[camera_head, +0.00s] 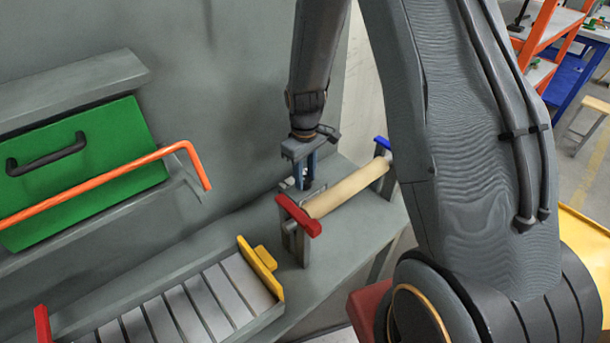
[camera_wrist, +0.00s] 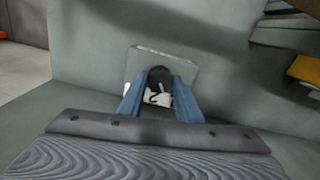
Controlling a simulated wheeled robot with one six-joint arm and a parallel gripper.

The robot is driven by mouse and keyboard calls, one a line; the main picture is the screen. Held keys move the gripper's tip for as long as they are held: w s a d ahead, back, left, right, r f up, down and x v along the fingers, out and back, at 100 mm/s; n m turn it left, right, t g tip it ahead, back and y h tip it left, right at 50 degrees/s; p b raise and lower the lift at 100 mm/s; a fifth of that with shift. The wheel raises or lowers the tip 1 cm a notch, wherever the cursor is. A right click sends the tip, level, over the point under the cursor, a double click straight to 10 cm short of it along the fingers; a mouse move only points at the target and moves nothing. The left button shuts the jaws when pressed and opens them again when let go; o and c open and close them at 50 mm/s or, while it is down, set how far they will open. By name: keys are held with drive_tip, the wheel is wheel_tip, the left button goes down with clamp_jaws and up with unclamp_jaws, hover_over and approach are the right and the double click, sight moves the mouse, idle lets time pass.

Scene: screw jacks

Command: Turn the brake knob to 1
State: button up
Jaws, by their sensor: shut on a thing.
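The brake knob (camera_wrist: 160,76) is dark and rounded in the wrist view. It stands at a light grey plate (camera_wrist: 184,62), with white and black markings partly visible below it. My gripper (camera_wrist: 160,92) has its two blue fingers on either side of the knob and is shut on it. In the head view my gripper (camera_head: 304,180) points down beside the left end of a roller, and its fingertips and the knob are largely hidden there. I cannot read which number the knob points to.
A tan roller (camera_head: 345,190) with a red bracket (camera_head: 299,216) and a blue end piece (camera_head: 382,143) lies close to my gripper. A slatted conveyor (camera_head: 200,305) with a yellow end stop (camera_head: 259,268), an orange bar (camera_head: 100,187) and a green panel (camera_head: 90,165) are at left.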

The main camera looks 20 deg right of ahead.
sight(305, 180)
drive_tip(key=shift+w+n, duration=0.1)
drive_tip(key=shift+n, duration=0.5)
drive_tip(key=o, duration=1.1)
drive_tip(key=shift+r+b, duration=0.75)
drive_tip(key=shift+r, duration=3.2)
